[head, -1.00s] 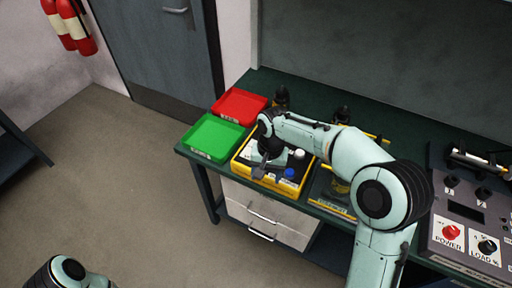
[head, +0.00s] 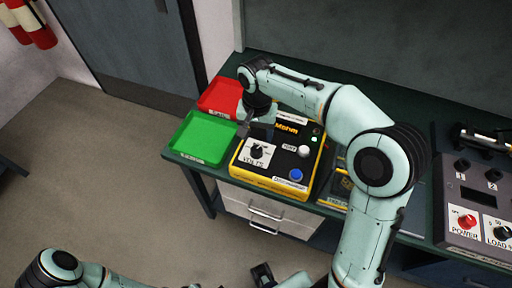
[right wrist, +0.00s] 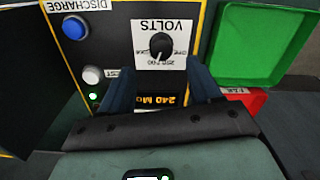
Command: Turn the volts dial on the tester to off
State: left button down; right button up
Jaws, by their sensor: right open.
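The tester (head: 310,160) is a yellow-edged box with a black face on the bench. Its volts dial (head: 257,151) is a black knob on a white label at the front left of the face. In the right wrist view the dial (right wrist: 161,45) appears upside down, with a light pointer mark; the small label text is hard to read. My right gripper (head: 243,129) is above the tester's left edge, behind the dial. In the wrist view its open fingers (right wrist: 161,78) frame the dial's column, with the knob beyond their tips. My left gripper (head: 262,274) is partly visible at the bottom edge; its jaws are unclear.
A green tray (head: 203,138) and a red tray (head: 219,96) stand left of the tester. A blue discharge button (head: 296,174) and a white test button (head: 304,151) are on its face. A grey power unit (head: 470,225) stands at the right.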

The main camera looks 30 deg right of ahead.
aim_at(256, 149)
notch_tip(256, 149, down, 8)
jog(key=shift+w+f+b, duration=0.1)
jog(key=shift+w+b, duration=0.05)
jog(key=shift+b, duration=0.25)
jog(key=shift+c, duration=0.3)
jog(key=c, duration=1)
